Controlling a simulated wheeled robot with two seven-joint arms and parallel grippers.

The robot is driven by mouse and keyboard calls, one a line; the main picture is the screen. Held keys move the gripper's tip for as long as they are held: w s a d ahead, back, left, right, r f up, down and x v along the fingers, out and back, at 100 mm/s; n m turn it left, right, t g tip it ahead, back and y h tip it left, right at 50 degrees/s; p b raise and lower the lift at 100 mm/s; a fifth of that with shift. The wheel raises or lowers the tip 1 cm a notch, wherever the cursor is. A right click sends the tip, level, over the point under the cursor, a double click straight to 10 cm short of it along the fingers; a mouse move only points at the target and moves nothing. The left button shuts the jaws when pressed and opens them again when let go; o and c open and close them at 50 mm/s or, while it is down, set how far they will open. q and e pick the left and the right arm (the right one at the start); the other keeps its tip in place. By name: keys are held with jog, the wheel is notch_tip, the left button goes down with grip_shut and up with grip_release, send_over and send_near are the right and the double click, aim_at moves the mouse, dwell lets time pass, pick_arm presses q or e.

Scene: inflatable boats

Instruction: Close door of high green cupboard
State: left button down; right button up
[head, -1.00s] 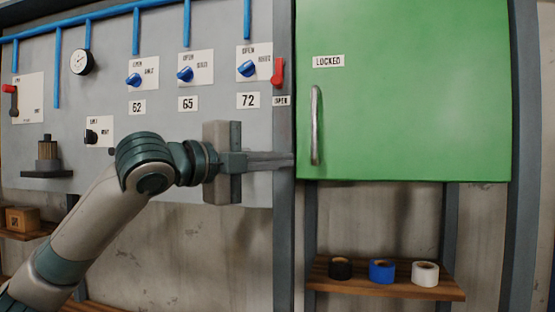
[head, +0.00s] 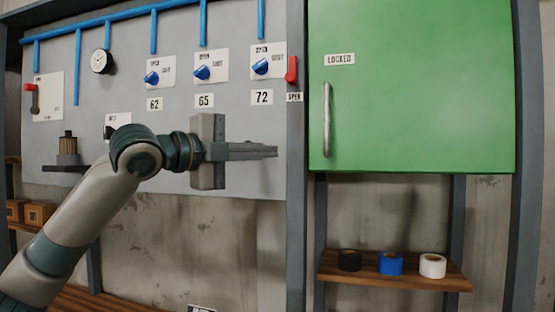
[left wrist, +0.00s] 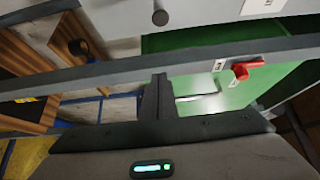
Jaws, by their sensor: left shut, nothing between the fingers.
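The green cupboard door (head: 420,90) is high on the right in the head view, with a vertical metal handle (head: 327,120) near its left edge and a "LOCKED" label. It looks flat in its frame, with no visible gap. My left gripper (head: 276,151) is shut and empty, its fingers pointing right. In the picture its tips end just left of the grey post beside the door, apart from the handle. A red lever (head: 291,70) sits at the door's upper left. The left wrist view shows green surfaces (left wrist: 225,90) and a red lever (left wrist: 246,68). My right gripper is not in view.
A grey post (head: 297,220) stands between the panel and the cupboard. The grey panel (head: 230,175) carries blue knobs, a gauge and pipes. Below the door, a wooden shelf (head: 400,277) holds black, blue (head: 390,263) and white rolls. Open space lies in front of the wall.

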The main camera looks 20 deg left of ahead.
pick_arm(q)
jog(key=a, duration=0.2)
jog(key=w+a+b, duration=0.1)
jog(key=shift+w+a, duration=0.15)
jog(key=shift+a, duration=0.2)
dwell(0.3)
